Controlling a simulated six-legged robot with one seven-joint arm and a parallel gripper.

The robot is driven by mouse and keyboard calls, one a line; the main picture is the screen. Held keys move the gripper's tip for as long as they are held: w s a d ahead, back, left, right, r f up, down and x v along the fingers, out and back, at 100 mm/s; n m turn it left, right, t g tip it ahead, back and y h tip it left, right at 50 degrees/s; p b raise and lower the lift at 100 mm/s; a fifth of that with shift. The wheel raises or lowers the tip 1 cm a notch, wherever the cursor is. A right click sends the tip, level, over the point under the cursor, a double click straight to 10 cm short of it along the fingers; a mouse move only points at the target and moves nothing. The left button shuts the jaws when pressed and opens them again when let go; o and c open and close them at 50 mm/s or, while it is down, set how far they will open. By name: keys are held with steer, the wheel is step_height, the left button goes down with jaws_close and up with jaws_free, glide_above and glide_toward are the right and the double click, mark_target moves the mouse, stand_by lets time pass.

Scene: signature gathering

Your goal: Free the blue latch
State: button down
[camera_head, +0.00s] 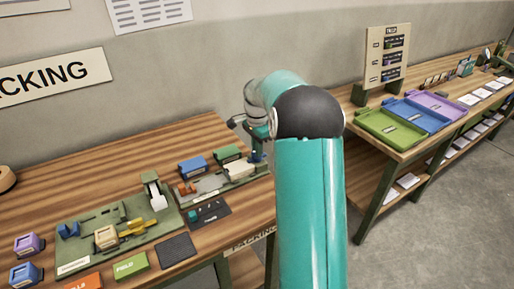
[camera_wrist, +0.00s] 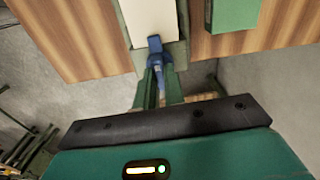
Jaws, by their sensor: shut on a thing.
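The blue latch (camera_wrist: 155,46) sits at the near end of a grey-green fixture (camera_wrist: 174,52), beside a cream block (camera_wrist: 150,18). My gripper (camera_wrist: 158,74) is shut on the latch, with its green fingers on either side of the blue part. In the head view the latch (camera_head: 257,158) shows as a small blue piece at the right end of the fixture on the packing table. My arm's end comes down just above it, and its bend hides part of the gripper there.
The wooden packing table (camera_head: 95,173) also bears a green board (camera_head: 75,253) with blue, cream and yellow parts, and several small coloured boxes. A second table at the right holds green (camera_head: 390,128), blue and purple trays. Bare floor lies beyond the packing table's right edge.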

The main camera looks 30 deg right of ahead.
steer(key=n, duration=0.8)
steer(key=shift+n, duration=0.3)
steer(key=n, duration=0.4)
steer(key=shift+r+n, duration=0.1)
steer(key=shift+n, duration=0.2)
steer(key=n, duration=0.4)
steer(key=shift+n, duration=0.3)
steer(key=c, duration=1.5)
jaws_free()
